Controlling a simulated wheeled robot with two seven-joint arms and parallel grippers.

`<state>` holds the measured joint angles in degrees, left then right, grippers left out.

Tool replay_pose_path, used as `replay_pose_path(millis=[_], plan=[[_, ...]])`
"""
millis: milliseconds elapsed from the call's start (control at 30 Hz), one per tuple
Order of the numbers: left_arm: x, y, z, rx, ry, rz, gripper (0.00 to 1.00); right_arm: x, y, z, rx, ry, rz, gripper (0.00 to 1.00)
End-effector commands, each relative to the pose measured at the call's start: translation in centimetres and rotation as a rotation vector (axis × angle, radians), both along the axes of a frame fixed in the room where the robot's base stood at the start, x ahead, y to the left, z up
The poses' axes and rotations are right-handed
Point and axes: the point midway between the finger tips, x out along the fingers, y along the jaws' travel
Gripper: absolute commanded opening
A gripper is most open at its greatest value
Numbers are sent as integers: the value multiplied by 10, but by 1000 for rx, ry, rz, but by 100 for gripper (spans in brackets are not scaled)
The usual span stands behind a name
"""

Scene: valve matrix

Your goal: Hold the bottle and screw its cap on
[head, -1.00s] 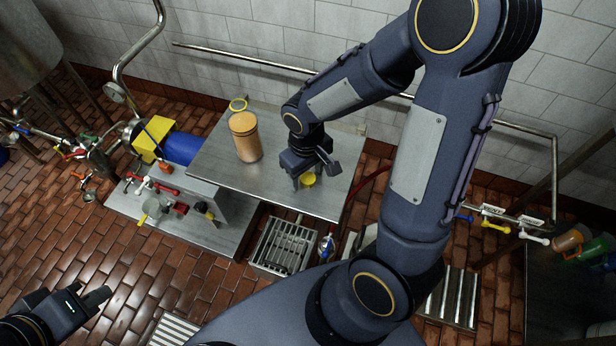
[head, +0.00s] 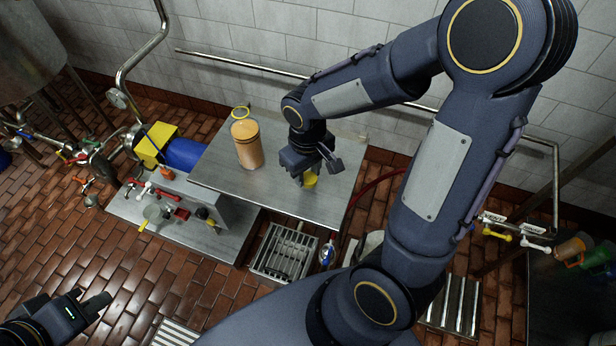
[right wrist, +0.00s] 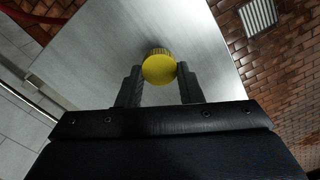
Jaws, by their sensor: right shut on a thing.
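The bottle (head: 249,150) is an orange-tan cylinder with a tan top, standing upright on the steel table (head: 215,172). My right gripper (head: 307,178) is over the right part of the table, apart from the bottle, and is shut on the yellow cap (head: 310,180). In the right wrist view, the cap (right wrist: 159,69) sits between the fingertips of the right gripper (right wrist: 160,76). I cannot tell whether the cap touches the tabletop. My left gripper (head: 96,305) is at the lower left, over the brick floor and away from the bottle; whether its fingers are parted is unclear.
A blue motor with a yellow box (head: 155,145) and red-handled valves (head: 166,193) stand left of the table. A floor grate (head: 284,252) lies in front. The table's middle is clear.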

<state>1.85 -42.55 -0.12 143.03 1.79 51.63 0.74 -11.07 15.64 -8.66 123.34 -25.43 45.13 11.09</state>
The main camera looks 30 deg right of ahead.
Motion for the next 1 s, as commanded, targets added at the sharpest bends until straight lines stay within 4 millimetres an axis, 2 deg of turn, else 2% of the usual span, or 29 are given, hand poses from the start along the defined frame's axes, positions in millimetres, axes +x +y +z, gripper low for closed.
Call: replay_pose_path(millis=[233,400,500,700,1000], plan=[[0,0,-8,0,0,0,0,15,50,57,3,-9,9,12],[0,0,-17,0,0,0,0,25,91,74,2,-3,8,12],[0,0,-20,0,0,0,0,30,109,83,1,-3,7,12],[0,0,-22,0,0,0,0,35,130,94,0,-1,4,12],[0,0,-22,0,0,0,0,36,135,96,0,0,2,12]])
